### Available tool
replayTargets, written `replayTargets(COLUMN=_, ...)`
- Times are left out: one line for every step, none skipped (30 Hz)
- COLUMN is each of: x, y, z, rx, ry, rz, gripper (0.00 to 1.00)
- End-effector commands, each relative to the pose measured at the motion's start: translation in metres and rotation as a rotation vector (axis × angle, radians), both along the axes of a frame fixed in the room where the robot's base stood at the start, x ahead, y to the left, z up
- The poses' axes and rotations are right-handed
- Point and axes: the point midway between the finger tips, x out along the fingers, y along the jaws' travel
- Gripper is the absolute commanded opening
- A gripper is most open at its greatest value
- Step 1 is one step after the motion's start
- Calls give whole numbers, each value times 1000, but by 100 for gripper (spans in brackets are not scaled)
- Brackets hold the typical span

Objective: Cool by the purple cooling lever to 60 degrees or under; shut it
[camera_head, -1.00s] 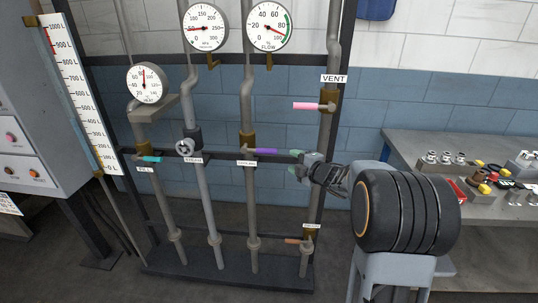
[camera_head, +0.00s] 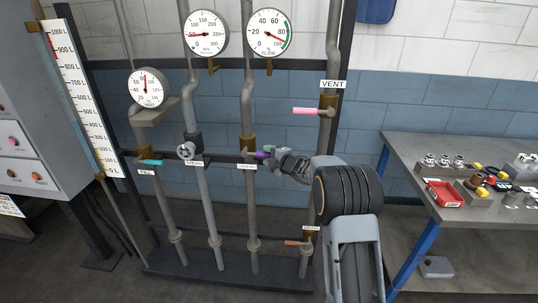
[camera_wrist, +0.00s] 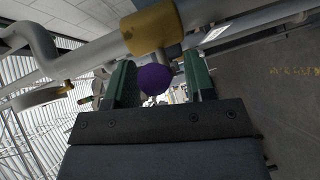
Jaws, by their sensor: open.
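The purple cooling lever (camera_head: 264,154) sticks out to the right from its brass valve (camera_head: 248,150) on the third pipe. In the wrist view the lever shows end-on as a purple knob (camera_wrist: 154,79) between my two green fingers, below the brass valve body (camera_wrist: 152,28). My gripper (camera_head: 268,154) is open around the lever's end; in the wrist view its fingers (camera_wrist: 160,84) stand apart with gaps beside the knob. A label (camera_head: 247,166) sits under the valve, too small to read. The thermometer dial (camera_head: 148,88) at left has its needle near upright; its exact reading is unclear.
A pink lever (camera_head: 307,111) by the VENT label is above right. A teal lever (camera_head: 151,162), a round handwheel (camera_head: 186,151) and a low orange lever (camera_head: 294,243) are on neighbouring pipes. A table (camera_head: 403,151) with a red tray (camera_head: 444,193) stands right.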

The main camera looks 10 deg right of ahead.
Motion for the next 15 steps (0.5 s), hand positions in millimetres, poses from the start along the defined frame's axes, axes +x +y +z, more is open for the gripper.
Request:
replayTargets(x=2, y=1, z=0, rx=0, ry=0, rz=1, gripper=50)
replayTargets(x=3, y=2, z=0, rx=0, ry=0, rz=1, gripper=50)
replayTargets(x=4, y=2, z=0, rx=1, ry=-1, rz=1, gripper=50)
replayTargets(x=4, y=2, z=0, rx=1, ry=-1, rz=1, gripper=50)
replayTargets(x=4, y=3, z=0, rx=1, ry=-1, rz=1, gripper=50)
replayTargets(x=4, y=3, z=0, rx=1, ry=-1, rz=1, gripper=50)
replayTargets(x=4, y=3, z=-1, rx=1, ry=-1, rz=1, gripper=50)
replayTargets(x=4, y=3, z=-1, rx=1, ry=-1, rz=1, gripper=50)
replayTargets(x=4, y=3, z=-1, rx=0, ry=0, rz=0, gripper=50)
replayTargets(x=4, y=3, z=-1, rx=0, ry=0, rz=0, gripper=50)
replayTargets(x=4, y=3, z=-1, rx=0, ry=0, rz=0, gripper=50)
replayTargets(x=4, y=2, z=-1, rx=0, ry=0, rz=0, gripper=49)
replayTargets(x=4, y=2, z=-1, rx=0, ry=0, rz=0, gripper=46)
replayTargets(x=4, y=2, z=-1, rx=0, ry=0, rz=0, gripper=43)
replayTargets(x=4, y=2, z=-1, rx=0, ry=0, rz=0, gripper=39)
